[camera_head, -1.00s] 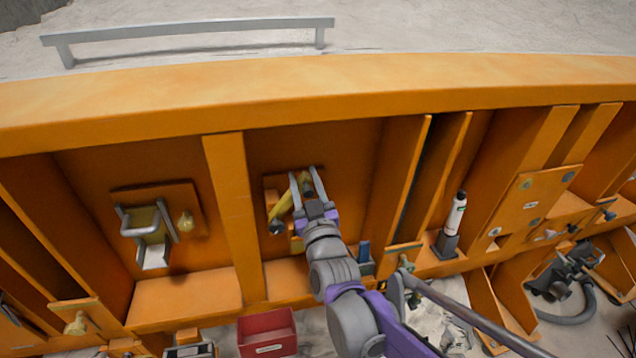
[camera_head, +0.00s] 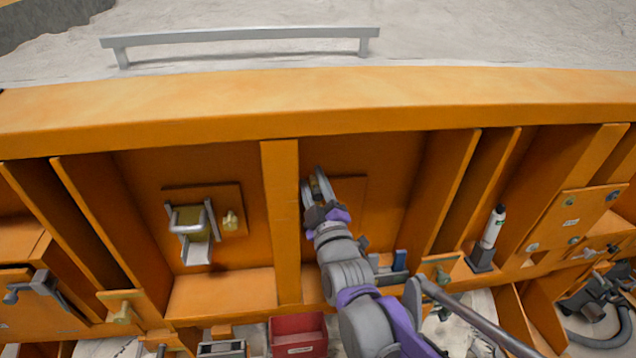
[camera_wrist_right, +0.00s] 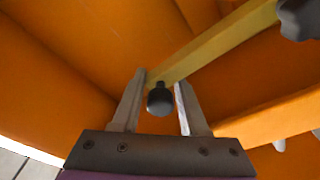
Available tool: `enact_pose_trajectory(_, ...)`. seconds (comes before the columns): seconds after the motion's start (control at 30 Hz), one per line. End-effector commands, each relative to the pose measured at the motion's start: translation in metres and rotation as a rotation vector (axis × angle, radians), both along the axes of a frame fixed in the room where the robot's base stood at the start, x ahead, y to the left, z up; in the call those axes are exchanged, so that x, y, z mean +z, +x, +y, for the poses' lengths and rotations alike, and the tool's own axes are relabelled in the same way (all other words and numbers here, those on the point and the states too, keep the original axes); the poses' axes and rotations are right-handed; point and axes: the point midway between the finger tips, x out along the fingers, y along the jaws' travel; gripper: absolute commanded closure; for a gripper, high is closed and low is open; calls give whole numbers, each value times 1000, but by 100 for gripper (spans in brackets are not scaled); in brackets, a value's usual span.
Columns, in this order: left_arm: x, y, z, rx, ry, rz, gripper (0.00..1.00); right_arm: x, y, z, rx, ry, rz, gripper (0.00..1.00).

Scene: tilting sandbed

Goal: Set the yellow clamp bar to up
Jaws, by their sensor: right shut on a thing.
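The yellow clamp bar (camera_wrist_right: 220,43) runs diagonally across the right wrist view, from a grey pivot at the upper right to a dark knob (camera_wrist_right: 160,100) at its end. My right gripper (camera_wrist_right: 160,88) is shut on the bar near this knob end. In the head view the right gripper (camera_head: 318,182) is against the orange plate (camera_head: 352,188), close to the upright rib on its left. It hides most of the bar there, so its exact angle cannot be told. My left gripper is not in view.
An orange rib (camera_head: 281,220) stands just left of the gripper. A toggle latch (camera_head: 192,225) is on the left panel. A red bin (camera_head: 298,336) is below. A white bottle (camera_head: 493,228) stands in a holder at the right. A grey rail (camera_head: 240,38) lies at the back.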

Motion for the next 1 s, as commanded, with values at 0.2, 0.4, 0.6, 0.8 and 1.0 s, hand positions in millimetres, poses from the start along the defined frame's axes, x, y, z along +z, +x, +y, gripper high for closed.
enact_pose_trajectory(0.2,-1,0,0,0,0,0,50,-4,0,1,0,-19,4,100)
enact_pose_trajectory(0.4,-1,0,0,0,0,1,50,-4,0,1,-1,-19,4,100)
enact_pose_trajectory(0.6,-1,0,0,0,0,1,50,-4,0,1,-1,-17,3,41)
enact_pose_trajectory(0.8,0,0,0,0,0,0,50,-2,0,1,0,-16,1,41)
enact_pose_trajectory(1.0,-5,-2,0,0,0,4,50,-7,-14,-4,0,-16,1,41)
